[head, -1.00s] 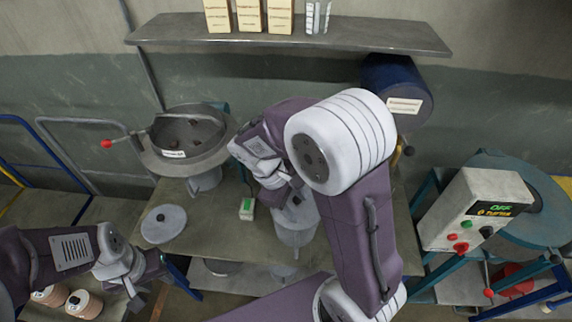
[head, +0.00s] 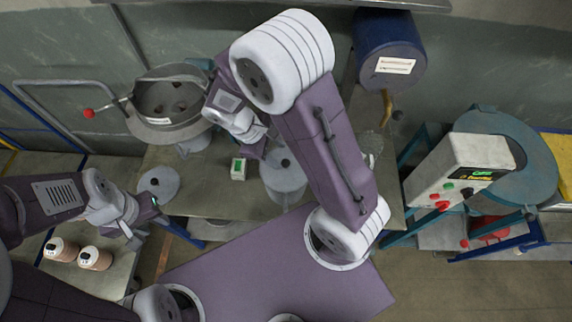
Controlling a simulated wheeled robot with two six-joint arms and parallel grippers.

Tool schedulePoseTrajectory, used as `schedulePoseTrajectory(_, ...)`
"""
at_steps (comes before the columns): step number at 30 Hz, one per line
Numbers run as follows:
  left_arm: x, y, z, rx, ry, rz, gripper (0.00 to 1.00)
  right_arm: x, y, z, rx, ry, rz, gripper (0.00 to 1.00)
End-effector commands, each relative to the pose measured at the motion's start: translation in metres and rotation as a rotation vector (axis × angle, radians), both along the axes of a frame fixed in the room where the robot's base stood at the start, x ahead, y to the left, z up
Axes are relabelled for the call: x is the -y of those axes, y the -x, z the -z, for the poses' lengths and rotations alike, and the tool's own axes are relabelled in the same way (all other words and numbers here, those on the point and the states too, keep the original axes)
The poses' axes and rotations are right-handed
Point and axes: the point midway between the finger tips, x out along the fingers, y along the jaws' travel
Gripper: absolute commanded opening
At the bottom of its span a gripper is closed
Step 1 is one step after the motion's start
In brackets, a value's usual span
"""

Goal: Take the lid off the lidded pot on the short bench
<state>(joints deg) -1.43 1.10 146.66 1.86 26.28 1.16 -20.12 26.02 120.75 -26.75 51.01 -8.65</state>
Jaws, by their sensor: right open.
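A grey round pot (head: 284,190) stands on the short bench (head: 215,200), near its front edge. Its flat grey lid with a dark knob (head: 286,163) appears to be on it. My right gripper (head: 262,150) is just behind and left of the knob; it is open, and my own arm partly hides the area. I cannot tell whether it touches the lid. A similar grey disc with a dark knob (head: 158,183) lies at the bench's left end. My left gripper (head: 138,232) is low at the left, in front of that disc, its jaws too small to read.
A big metal pan (head: 168,105) with a red-tipped handle stands at the back left. A small white-green box (head: 239,168) lies left of the pot. Two spools (head: 95,258) sit at lower left. A blue drum (head: 388,55) and a control box (head: 458,170) are at the right.

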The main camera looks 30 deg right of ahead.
Motion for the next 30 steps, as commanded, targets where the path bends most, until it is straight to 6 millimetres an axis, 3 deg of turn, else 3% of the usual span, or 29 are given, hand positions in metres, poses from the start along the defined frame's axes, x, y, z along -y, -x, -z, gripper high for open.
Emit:
schedulePoseTrajectory(9, 0.000, 0.000, -0.007, 0.000, 0.000, 0.000, 0.36, 0.018, 0.006, 0.042, -0.004, 0.000, 0.002, 0.51)
schedulePoseTrajectory(17, 0.000, 0.000, -0.007, 0.000, 0.000, 0.000, 0.36, 0.020, 0.006, 0.048, 0.000, -0.002, -0.001, 0.51)
schedulePoseTrajectory(23, 0.000, 0.000, -0.007, 0.000, 0.000, 0.000, 0.36, 0.019, 0.006, 0.048, 0.000, -0.002, -0.001, 0.01)
schedulePoseTrajectory(30, 0.000, 0.000, -0.007, 0.000, 0.000, 0.000, 0.36, 0.019, 0.006, 0.047, -0.001, -0.001, -0.001, 0.00)
